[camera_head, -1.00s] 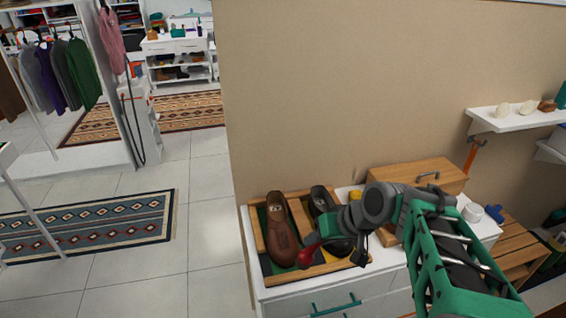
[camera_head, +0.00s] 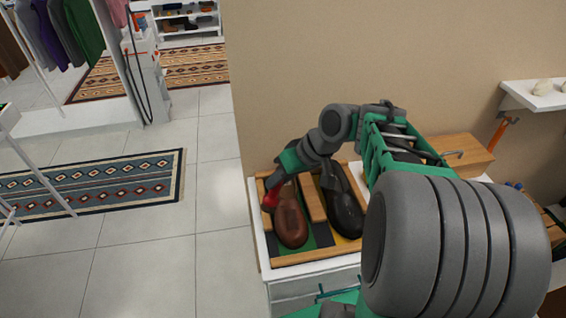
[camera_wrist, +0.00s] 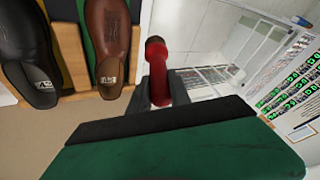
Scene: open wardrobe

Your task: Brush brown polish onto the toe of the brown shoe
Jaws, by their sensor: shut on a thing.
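The brown shoe (camera_head: 291,222) lies in a wooden tray (camera_head: 313,256), its toe toward the front of the white cabinet. It also shows in the wrist view (camera_wrist: 108,38), with its open heel end nearest me. My gripper (camera_head: 278,187) is at the far left of the tray, by the shoe's heel end. It is shut on a red tool (camera_head: 270,198), which also stands between the fingers in the wrist view (camera_wrist: 157,72). The tool looks like the brush, but no bristles are clear. It appears beside the shoe; I cannot tell whether they touch. No polish tin is clearly visible.
A black shoe (camera_head: 344,208) lies to the right in the same tray. A wooden box (camera_head: 460,153) stands behind my arm on the white cabinet (camera_head: 262,262). A wall rises behind it. The tiled floor to the left (camera_head: 215,235) is clear.

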